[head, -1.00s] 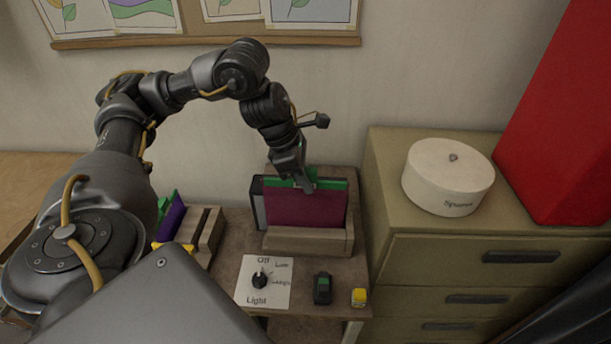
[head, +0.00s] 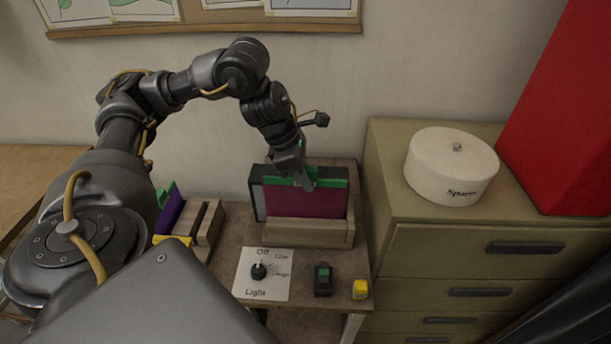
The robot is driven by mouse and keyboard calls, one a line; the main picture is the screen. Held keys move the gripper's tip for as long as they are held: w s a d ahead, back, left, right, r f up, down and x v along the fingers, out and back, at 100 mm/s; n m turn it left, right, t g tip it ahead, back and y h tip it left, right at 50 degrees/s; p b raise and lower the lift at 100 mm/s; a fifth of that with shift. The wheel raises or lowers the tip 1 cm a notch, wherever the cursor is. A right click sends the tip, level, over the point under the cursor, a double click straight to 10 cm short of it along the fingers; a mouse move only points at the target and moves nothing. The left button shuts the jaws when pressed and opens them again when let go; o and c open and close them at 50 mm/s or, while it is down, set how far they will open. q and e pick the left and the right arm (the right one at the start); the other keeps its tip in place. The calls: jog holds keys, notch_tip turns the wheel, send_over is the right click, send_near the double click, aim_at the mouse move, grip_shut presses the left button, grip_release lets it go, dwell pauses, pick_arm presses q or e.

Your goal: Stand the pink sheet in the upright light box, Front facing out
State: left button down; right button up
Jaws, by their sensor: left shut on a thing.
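The pink sheet (head: 302,205), a dark magenta panel with a green strip along its top, stands upright in the light box (head: 306,234). The box is a dark-backed frame with a wooden front ledge that hides the sheet's lower edge. My left gripper (head: 307,181) is shut on the sheet's green top strip from above. I cannot read any Front mark on the sheet. My right gripper is not in view.
A wooden rack (head: 201,226) with a purple sheet (head: 171,212) stands to the left. A Light dial plate (head: 263,274), a dark green-topped item (head: 323,280) and a yellow item (head: 360,289) lie in front. A drawer cabinet with a white Spares tin (head: 451,167) is at right.

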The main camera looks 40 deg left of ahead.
pick_arm(q)
jog(key=shift+s+a+f, duration=0.1)
jog(key=shift+f, duration=0.25)
dwell(0.3)
jog(key=c, duration=1.2)
grip_release()
jog(key=c, duration=0.3)
jog(key=shift+o, duration=0.2)
